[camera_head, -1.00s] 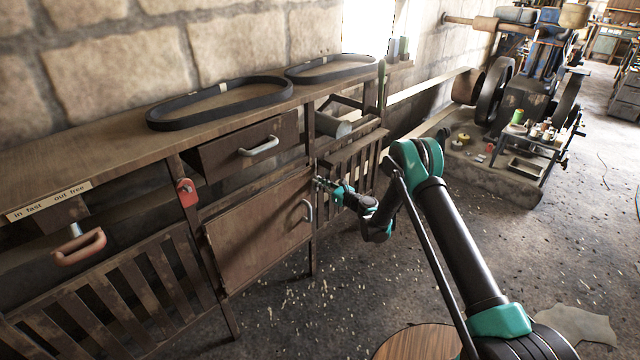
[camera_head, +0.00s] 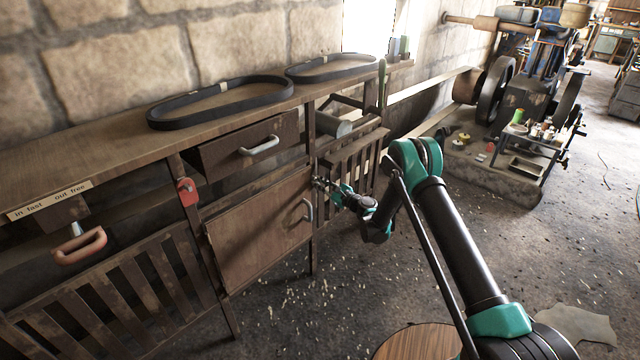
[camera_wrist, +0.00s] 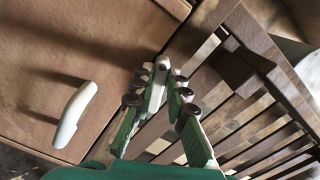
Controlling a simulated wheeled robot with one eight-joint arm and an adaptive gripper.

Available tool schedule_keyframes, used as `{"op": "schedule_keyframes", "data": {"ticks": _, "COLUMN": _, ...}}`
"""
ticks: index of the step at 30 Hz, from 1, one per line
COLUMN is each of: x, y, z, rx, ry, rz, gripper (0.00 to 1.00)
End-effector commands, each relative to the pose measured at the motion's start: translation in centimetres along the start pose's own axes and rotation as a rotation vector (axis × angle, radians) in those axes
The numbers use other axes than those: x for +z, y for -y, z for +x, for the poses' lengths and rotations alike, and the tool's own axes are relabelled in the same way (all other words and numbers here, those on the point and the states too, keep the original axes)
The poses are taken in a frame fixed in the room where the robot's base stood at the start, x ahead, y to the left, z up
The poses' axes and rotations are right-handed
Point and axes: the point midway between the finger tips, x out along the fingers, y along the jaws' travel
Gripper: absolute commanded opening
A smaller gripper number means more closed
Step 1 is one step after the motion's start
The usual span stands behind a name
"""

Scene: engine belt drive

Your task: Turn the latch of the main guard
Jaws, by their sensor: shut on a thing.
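My gripper (camera_head: 320,184) is at the post between the brown door and the slatted guard panel (camera_head: 350,165). In the wrist view the fingers (camera_wrist: 161,75) are closed together on a small pale piece (camera_wrist: 161,66), which appears to be the latch. The slatted guard also shows to the right in the wrist view (camera_wrist: 240,120). The brown door (camera_head: 262,230) is closed or nearly so, with a pale curved handle (camera_wrist: 75,115) to the left of the fingers.
A drawer (camera_head: 245,147) stands partly out above the door. Two black belts (camera_head: 220,103) lie on the bench top. A red padlock-like tag (camera_head: 187,192) hangs on a left post. A round wooden top (camera_head: 418,342) is near my base. Open floor lies to the right.

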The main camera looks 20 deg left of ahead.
Motion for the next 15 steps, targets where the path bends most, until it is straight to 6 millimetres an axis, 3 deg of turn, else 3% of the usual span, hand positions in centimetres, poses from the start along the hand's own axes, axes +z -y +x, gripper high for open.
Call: {"op": "schedule_keyframes", "data": {"ticks": 15, "x": -0.30, "y": -0.91, "z": -0.12, "rx": 0.001, "ry": 0.000, "rz": -0.492, "gripper": 0.00}}
